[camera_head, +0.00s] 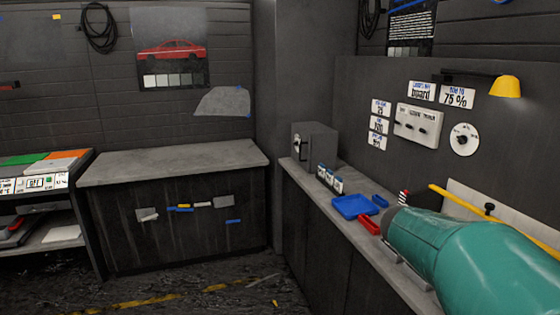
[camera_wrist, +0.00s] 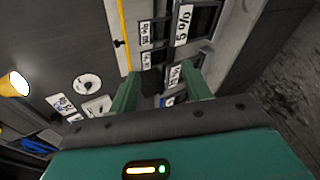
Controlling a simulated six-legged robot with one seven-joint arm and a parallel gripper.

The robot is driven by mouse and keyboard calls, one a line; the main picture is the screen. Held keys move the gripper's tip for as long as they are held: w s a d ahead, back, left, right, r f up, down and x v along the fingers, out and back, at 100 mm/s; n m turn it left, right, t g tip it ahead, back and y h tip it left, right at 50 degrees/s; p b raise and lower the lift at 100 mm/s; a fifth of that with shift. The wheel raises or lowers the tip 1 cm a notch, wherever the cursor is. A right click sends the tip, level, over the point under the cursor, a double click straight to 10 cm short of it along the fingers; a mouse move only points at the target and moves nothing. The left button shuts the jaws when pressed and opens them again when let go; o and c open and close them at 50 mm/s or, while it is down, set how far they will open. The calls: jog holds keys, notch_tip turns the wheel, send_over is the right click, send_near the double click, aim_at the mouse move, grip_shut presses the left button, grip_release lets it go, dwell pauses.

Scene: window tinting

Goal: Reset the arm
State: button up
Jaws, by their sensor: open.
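My gripper (camera_wrist: 162,85) shows in the wrist view with its two green fingers apart and nothing held between them. Beyond the fingers are dark slots or frames with white percentage labels (camera_wrist: 183,25), one reading 5 %. I cannot tell how far these are from the fingertips. In the head view my teal arm fills the lower right, over the right-hand counter, and the fingers cannot be made out there.
The right counter (camera_head: 329,214) holds a grey box (camera_head: 315,142), small bottles (camera_head: 328,178), a blue tray (camera_head: 353,206) and a red item (camera_head: 369,224). A yellow bar (camera_head: 462,202) runs beside my arm. A yellow lamp (camera_head: 506,87) juts from the wall. The left workbench top (camera_head: 175,161) is clear.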

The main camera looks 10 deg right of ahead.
jog(key=s+a+f+m+y, duration=0.1)
jog(key=s+a+y, duration=0.2)
jog(key=a, duration=0.8)
jog(key=s+a+f+m+t+y, duration=0.1)
jog(key=s+a+y, duration=0.3)
jog(key=a, duration=0.7)
jog(key=s+a+f+m+t+y, duration=0.1)
jog(key=s+a+f+m+y, duration=0.1)
jog(key=s+a, duration=0.5)
jog(key=a+m+y, duration=0.1)
jog(key=a+y, duration=0.1)
jog(key=a, duration=0.2)
jog(key=shift+a+f, duration=0.15)
jog(key=shift+a, duration=0.1)
jog(key=shift+c, duration=1.3)
jog(key=shift+d, duration=0.1)
jog(key=shift+d, duration=0.1)
